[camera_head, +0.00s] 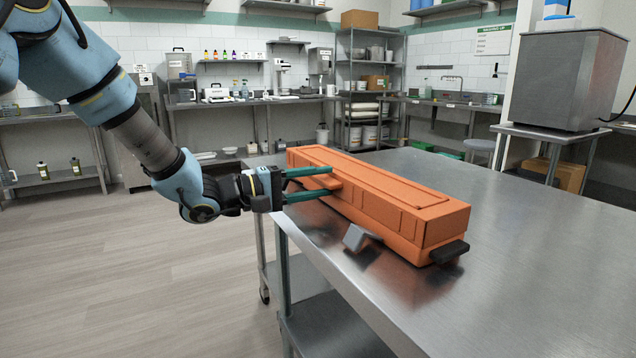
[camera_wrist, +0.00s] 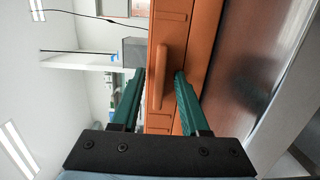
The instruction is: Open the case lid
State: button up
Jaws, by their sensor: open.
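The long orange case (camera_head: 385,200) lies on the steel table, its lid (camera_head: 370,180) down and closed. An orange handle (camera_head: 318,182) sticks out from its near long side. My gripper (camera_head: 335,182) reaches in from the left, with its two green fingers above and below this handle. In the wrist view the case (camera_wrist: 205,35) fills the middle, and the handle (camera_wrist: 161,75) lies between the fingers of my gripper (camera_wrist: 157,85). The fingers are apart, with a gap beside the handle. Whether a fingertip touches the case cannot be told.
A small grey block-like piece (camera_head: 357,238) is at the case's near side. A dark handle (camera_head: 449,252) juts from the case's right end. The steel table (camera_head: 530,225) is clear to the right and behind. A large grey box (camera_head: 567,78) stands on a stand at the back right.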

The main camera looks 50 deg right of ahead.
grip_shut()
dwell(1.4)
